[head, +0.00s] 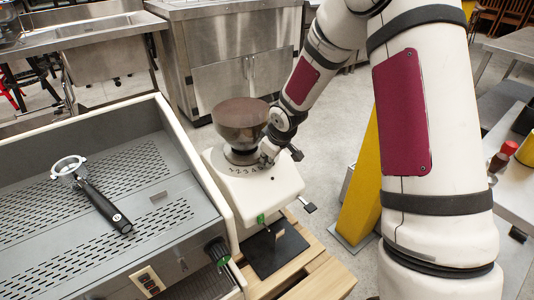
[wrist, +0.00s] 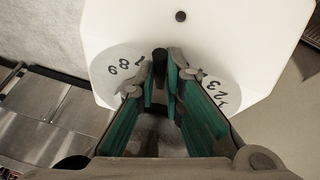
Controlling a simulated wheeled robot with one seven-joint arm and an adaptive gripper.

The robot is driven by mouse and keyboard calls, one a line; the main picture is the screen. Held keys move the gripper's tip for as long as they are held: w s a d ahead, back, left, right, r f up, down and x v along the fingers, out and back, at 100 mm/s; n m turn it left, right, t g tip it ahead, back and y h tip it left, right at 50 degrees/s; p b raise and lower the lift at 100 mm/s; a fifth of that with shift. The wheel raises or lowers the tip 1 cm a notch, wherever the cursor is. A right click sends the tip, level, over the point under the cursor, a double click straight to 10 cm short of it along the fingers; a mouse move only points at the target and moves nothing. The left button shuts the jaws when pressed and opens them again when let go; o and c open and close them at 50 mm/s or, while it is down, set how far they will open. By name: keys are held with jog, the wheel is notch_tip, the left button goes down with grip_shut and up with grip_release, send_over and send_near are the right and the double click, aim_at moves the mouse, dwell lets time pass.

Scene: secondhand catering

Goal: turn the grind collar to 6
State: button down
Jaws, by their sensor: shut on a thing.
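The grinder (head: 262,192) is a white body with a dark-topped, glassy hopper (head: 241,124). Its pale grind collar (head: 240,167), marked with numbers, sits under the hopper. In the wrist view the collar (wrist: 122,72) shows 8 and 9 left of my fingers and 1, 2, 3 to the right. My gripper (wrist: 161,85) is shut on a dark upright peg (wrist: 160,54) at the collar's edge; the fingers hide the numbers between. In the head view my gripper (head: 268,153) is at the collar's right side. A dark dot (wrist: 181,16) is on the grinder body beyond the peg.
A grey espresso machine top (head: 160,185) stands close on the left, with a portafilter (head: 95,195) lying on it. A wooden stand (head: 315,280) and black mat (head: 274,248) are in front. A yellow post (head: 358,195) stands right of the grinder.

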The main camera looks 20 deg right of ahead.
jog(key=shift+w+d+p, duration=0.15)
jog(key=shift+p, duration=0.15)
jog(key=c, duration=1.7)
grip_release()
jog(key=v, duration=1.2)
jog(key=shift+d, duration=0.15)
